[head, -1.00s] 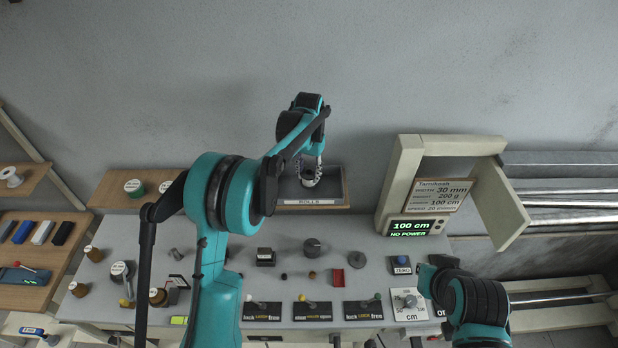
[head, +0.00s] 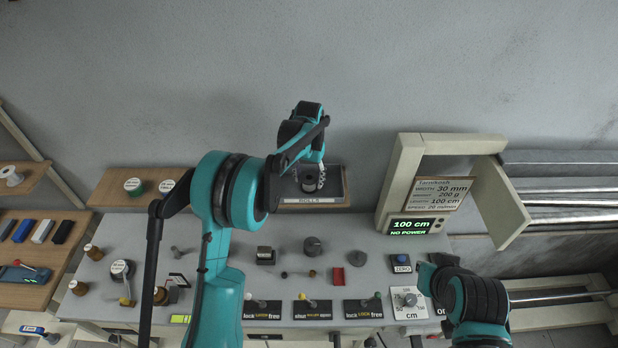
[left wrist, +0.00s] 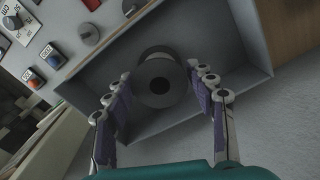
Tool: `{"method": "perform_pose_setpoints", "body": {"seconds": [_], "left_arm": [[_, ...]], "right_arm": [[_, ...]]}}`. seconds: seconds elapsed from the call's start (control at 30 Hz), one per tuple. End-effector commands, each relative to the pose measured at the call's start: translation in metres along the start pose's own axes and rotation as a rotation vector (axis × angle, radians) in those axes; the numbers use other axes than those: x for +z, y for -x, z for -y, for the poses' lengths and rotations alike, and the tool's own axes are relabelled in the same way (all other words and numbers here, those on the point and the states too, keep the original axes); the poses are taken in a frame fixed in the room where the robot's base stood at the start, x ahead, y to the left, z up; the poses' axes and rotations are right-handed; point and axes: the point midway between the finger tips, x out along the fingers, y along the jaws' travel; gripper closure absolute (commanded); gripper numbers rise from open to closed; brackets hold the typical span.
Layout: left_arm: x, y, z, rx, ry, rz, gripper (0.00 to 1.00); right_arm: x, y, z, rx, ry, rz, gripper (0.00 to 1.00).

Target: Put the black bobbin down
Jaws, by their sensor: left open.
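The black bobbin (left wrist: 160,82) stands upright in the grey tray labelled ROLLS (head: 312,202), its round end and dark centre hole facing my left wrist camera. It also shows in the head view (head: 309,182), just under my left gripper. My left gripper (left wrist: 159,72) is open, one finger on each side of the bobbin in the wrist view, with narrow gaps visible. How far the fingertips are above it is hard to tell. My right arm is at the lower right of the head view; its fingers cannot be made out.
A wooden shelf with labelled spools (head: 133,186) is left of the tray. A pale frame with a display (head: 410,227) stands at the right.

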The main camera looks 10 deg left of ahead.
Motion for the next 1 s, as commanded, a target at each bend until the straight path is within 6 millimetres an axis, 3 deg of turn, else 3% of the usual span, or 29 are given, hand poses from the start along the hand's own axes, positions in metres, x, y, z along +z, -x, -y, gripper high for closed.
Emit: {"method": "perform_pose_setpoints", "body": {"seconds": [0.17,0.5,0.77,0.87,1.0], "left_arm": [[0.0,0.015,0.0,0.0,0.0,0.0,0.44],[0.0,0.089,0.0,0.0,0.0,0.0,0.44],[0.001,0.121,0.0,0.0,0.0,-0.001,0.44],[0.009,0.132,0.0,-0.002,0.006,-0.017,0.44],[0.043,0.158,0.001,-0.01,0.028,-0.085,0.44]], "right_arm": [[-0.002,0.002,0.0,0.0,0.0,0.0,1.0],[0.001,-0.001,0.0,0.0,0.0,0.0,1.0],[0.001,-0.002,0.0,0.0,0.0,0.0,1.0],[0.001,-0.002,0.0,0.0,0.0,0.0,1.0],[0.001,-0.002,0.0,0.0,0.0,0.0,1.0]]}}
